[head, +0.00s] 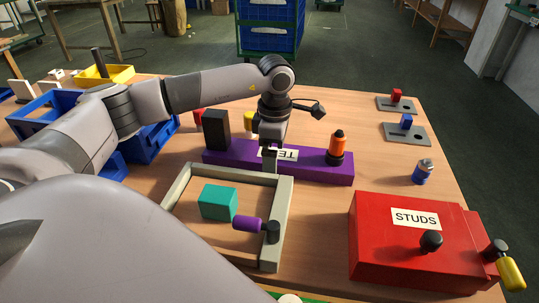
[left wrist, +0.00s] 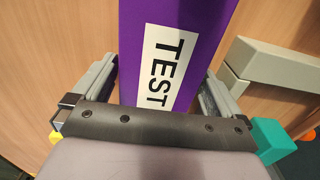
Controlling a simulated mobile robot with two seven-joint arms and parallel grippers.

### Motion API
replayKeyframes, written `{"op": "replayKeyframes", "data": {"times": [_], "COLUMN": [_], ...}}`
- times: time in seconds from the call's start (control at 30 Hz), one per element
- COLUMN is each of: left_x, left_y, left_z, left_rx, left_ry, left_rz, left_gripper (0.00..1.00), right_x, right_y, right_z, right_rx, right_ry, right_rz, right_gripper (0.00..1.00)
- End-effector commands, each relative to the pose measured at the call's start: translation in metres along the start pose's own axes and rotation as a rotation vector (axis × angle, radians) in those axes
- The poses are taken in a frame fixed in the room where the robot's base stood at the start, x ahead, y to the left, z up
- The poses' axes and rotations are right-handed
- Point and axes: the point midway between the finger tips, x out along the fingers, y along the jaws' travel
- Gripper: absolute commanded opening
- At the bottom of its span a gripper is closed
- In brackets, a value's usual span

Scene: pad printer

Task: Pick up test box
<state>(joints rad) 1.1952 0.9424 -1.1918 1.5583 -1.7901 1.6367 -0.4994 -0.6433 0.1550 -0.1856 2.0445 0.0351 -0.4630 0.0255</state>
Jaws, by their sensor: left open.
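The test box is a long purple box (head: 315,168) with a white label reading TEST. It lies on the wooden table, with a black upright block (head: 216,130) at its left end and an orange and black knob (head: 337,148) at its right. My left gripper (head: 271,158) points down at the middle of the box, partly covering the label. In the left wrist view the purple box (left wrist: 200,22) runs between the open fingers of the gripper (left wrist: 160,72), with a finger on each side. Whether they touch it I cannot tell. My right gripper is not in view.
A grey frame (head: 180,187) stands just in front, with a teal block (head: 217,202) inside and a purple-handled knob (head: 248,224). A red STUDS box (head: 375,250) is at right front. Blue bins (head: 150,145) stand left. Small plates (head: 408,135) lie at the back right.

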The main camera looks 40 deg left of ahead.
Motion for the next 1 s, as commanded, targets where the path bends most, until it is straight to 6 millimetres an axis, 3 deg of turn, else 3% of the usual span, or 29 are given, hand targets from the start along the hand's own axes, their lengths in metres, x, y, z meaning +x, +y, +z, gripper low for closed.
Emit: {"op": "replayKeyframes", "data": {"times": [0.17,0.3,0.37,0.77,1.0], "left_x": [0.0,0.0,0.0,-0.01,-0.048], "left_y": [0.0,0.0,0.0,0.001,0.001], "left_z": [0.0,0.0,0.0,0.001,0.001], "left_rx": [0.0,0.0,0.0,0.0,0.0], "left_ry": [0.0,0.0,0.0,-0.003,-0.006], "left_rz": [0.0,-0.001,-0.001,0.003,0.006], "left_gripper": [1.0,0.54,0.37,0.37,0.37], "right_x": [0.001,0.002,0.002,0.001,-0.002], "right_y": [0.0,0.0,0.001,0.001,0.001], "right_z": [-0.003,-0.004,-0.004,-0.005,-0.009], "right_rx": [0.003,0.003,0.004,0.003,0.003], "right_ry": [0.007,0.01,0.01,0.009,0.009], "right_rz": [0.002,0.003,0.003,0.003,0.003], "right_gripper": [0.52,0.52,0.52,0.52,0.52]}}
